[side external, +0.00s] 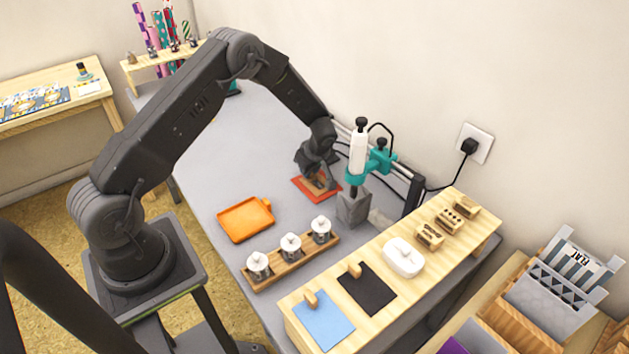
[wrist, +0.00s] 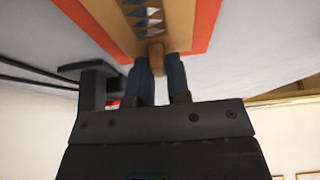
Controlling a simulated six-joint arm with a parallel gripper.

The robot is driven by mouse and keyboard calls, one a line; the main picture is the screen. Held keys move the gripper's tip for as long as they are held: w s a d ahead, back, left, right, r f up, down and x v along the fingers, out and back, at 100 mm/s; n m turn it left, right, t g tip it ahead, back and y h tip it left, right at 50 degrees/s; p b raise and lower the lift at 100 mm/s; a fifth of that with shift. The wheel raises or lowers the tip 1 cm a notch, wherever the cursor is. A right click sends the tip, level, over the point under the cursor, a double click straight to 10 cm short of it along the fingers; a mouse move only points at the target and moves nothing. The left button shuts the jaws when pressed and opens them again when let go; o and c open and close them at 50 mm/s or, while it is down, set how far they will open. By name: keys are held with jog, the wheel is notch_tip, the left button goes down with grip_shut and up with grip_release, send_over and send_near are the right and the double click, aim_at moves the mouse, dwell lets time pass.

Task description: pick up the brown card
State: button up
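The brown card (wrist: 118,14) is tan with a row of dark blue and pale triangles, and it lies over an orange-red sheet (side external: 300,184). A small wooden tab (wrist: 156,56) stands on the card. In the wrist view my gripper (wrist: 157,66) has its two dark fingers close together, one on each side of the tab, with no clear gap to it. In the side view my gripper (side external: 316,182) reaches down onto the card, hiding most of it. The card appears to be resting on the sheet.
A teal and white stamping press (side external: 358,150) on a grey block stands just right of my gripper. An orange tray (side external: 246,219) and a wooden rack of white-topped jars (side external: 290,246) stand nearer. A wooden shelf holds blue (side external: 323,320) and black (side external: 368,289) cards.

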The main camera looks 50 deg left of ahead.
grip_shut()
